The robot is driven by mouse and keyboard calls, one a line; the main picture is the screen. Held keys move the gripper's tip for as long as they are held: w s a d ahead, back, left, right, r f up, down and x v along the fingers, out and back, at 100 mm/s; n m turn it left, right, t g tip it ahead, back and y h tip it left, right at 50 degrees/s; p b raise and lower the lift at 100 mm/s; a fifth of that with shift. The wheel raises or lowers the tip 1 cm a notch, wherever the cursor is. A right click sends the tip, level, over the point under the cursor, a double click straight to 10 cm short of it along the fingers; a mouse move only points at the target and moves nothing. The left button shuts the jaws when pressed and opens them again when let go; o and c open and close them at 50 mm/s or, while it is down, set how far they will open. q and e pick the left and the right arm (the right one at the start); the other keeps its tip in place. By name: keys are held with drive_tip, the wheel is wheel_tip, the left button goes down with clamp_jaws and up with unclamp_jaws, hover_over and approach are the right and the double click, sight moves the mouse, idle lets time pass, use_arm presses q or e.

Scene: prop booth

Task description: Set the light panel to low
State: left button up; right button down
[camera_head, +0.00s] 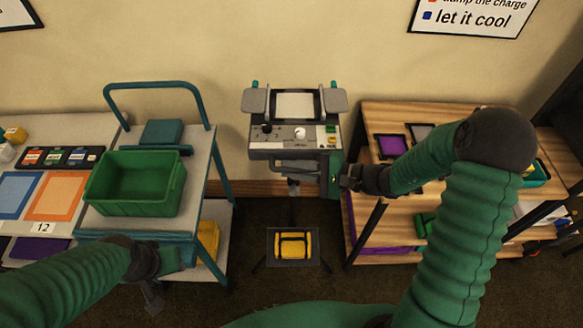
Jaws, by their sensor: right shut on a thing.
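The light panel (294,104) stands upright at the middle against the wall, with a pale screen and a grey flap on each side. Its control box (292,142) below the screen has a black knob (266,128), a white knob (300,132) and small green and red parts at the right. The knobs' setting is too small to read. My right gripper (345,180) is at the box's lower right, shut on a green upright part (334,174); its fingertips are partly hidden. My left gripper (160,280) is low at the left, beside the cart; its jaws are unclear.
A cart (205,165) with a green bin (135,182) stands left of the panel. A wooden shelf (385,222) with several items stands at the right, under my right arm. A yellow object (293,245) lies on a low stand below the panel. Dark floor shows around it.

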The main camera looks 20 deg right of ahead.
wheel_tip(320, 180, down, 16)
drive_tip(key=b, duration=1.3)
drive_tip(key=shift+s+d+r, duration=0.15)
drive_tip(key=shift+d+r, duration=0.05)
drive_tip(key=shift+d, duration=0.05)
drive_tip(key=c, duration=1.5)
unclamp_jaws()
drive_tip(key=shift+o, duration=0.5)
drive_tip(key=shift+d, duration=0.3)
drive_tip(key=shift+a+r, duration=0.1)
drive_tip(key=shift+a, duration=0.1)
